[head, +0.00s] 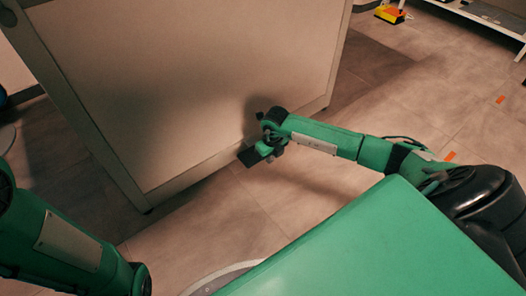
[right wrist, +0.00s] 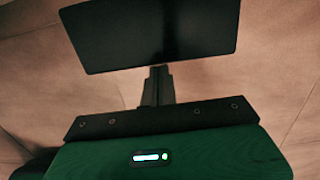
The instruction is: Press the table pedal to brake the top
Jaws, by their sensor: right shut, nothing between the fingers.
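A flat dark plate, which looks like the table pedal (head: 248,157), shows low by the bottom edge of a large beige panel (head: 190,90) in the head view. My right gripper (head: 263,150) is shut and empty, right at this plate and partly covering it. In the right wrist view the plate, the likely pedal (right wrist: 150,35), lies just beyond the closed fingers (right wrist: 158,82). Whether the fingertips touch it I cannot tell.
The beige panel has a pale frame (head: 85,115) and fills the upper left, close to my right gripper. Tiled floor (head: 400,95) is open to the right, with small orange marks (head: 450,156). A yellow and orange object (head: 391,14) and a white bench (head: 475,17) stand far back.

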